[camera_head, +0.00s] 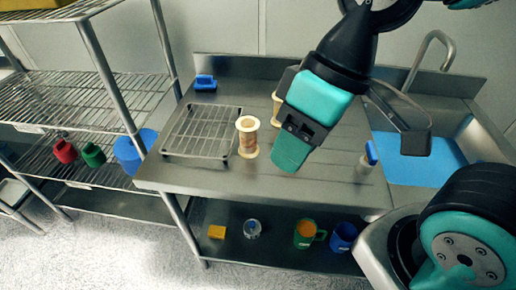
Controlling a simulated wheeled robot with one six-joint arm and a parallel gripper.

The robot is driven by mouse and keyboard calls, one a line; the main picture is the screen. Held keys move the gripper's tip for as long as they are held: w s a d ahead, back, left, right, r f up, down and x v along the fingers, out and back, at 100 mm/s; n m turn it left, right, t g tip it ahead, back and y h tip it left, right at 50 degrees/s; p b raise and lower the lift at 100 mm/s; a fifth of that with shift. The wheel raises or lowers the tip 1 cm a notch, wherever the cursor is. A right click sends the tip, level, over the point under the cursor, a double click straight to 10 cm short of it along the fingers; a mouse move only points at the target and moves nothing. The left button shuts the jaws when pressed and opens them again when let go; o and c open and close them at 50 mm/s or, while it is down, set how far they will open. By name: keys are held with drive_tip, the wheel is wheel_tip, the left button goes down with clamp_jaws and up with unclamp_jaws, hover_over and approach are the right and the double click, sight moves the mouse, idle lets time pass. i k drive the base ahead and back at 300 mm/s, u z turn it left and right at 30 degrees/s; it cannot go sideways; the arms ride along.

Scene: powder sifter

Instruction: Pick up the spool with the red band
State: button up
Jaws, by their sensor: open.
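A cream spool (248,137) stands upright on the steel counter, at the right edge of the wire rack. A second pale spool (276,109) stands behind it, partly hidden by my gripper. A small pale piece with a blue part (368,157) stands further right, near the sink; its shape is unclear. I cannot make out a clear red band on any of them. My gripper (348,146) is open above the counter, to the right of the front spool, with its teal fingertip on the left. I see nothing held between its fingers.
A wire rack (203,132) and a blue block (205,83) are on the counter (222,176). A sink with a blue bottom (425,158) and tall faucet (437,40) is at right. Steel shelves (75,100) stand left. Mugs (305,234) sit on the lower shelf.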

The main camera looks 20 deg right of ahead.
sight(247, 127)
drive_tip(key=u, duration=0.25)
drive_tip(key=k, duration=0.2)
drive_tip(key=z, duration=0.8)
drive_tip(key=i, duration=0.55)
drive_tip(key=u, duration=1.8)
